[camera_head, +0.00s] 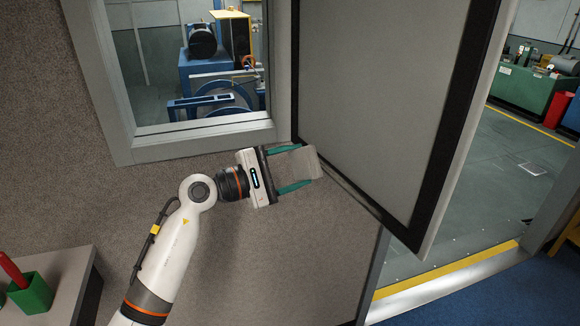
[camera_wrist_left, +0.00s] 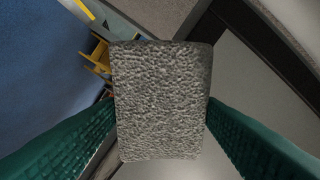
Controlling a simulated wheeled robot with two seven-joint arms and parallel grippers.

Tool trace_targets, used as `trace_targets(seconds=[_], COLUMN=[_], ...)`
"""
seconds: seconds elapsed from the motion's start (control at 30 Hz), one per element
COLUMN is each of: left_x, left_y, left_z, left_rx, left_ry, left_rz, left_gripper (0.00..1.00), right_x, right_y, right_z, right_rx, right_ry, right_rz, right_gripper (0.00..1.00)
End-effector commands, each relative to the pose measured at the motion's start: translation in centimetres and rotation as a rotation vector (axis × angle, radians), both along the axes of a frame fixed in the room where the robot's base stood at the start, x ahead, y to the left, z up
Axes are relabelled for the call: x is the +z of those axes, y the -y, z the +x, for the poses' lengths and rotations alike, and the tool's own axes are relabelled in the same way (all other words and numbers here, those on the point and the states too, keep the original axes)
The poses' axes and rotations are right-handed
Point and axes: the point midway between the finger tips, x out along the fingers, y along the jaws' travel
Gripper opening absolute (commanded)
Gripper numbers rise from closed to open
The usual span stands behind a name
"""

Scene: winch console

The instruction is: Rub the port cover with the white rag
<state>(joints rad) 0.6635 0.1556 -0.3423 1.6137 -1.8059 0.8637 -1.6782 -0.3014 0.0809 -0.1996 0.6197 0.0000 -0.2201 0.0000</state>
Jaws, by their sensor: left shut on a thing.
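My left gripper (camera_head: 305,165) comes up from the lower left in the head view. Its teal fingers are shut on a pale block-shaped rag (camera_head: 291,164). In the left wrist view the rag (camera_wrist_left: 160,105) looks grey and rough and sits between both fingers. A large grey panel with a black border, which looks like the port cover (camera_head: 385,85), hangs tilted just right of and above the rag. The rag is at the panel's lower left corner; I cannot tell whether they touch. My right gripper is in neither view.
A grey-framed window (camera_head: 190,140) in the speckled wall shows blue machinery behind it. A green cup (camera_head: 30,293) with a red item stands on a ledge (camera_head: 75,285) at the lower left. A doorway opens at right onto a green floor (camera_head: 480,165) with a yellow line.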

Motion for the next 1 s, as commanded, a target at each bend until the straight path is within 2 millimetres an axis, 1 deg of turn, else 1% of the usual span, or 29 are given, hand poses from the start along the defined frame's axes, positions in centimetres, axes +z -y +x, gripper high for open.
trace_targets(seconds=[0.37, 1.0], left_x=[0.0, 0.0], left_y=[0.0, 1.2], left_z=[0.0, 0.6], left_rx=[-0.001, 0.0], left_ry=[0.0, 0.001], left_rz=[-0.001, -0.001], left_gripper=[0.43, 0.43], right_x=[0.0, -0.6], right_y=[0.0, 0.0], right_z=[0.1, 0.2], right_rx=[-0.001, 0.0], right_ry=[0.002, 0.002], right_rz=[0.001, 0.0], right_gripper=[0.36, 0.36])
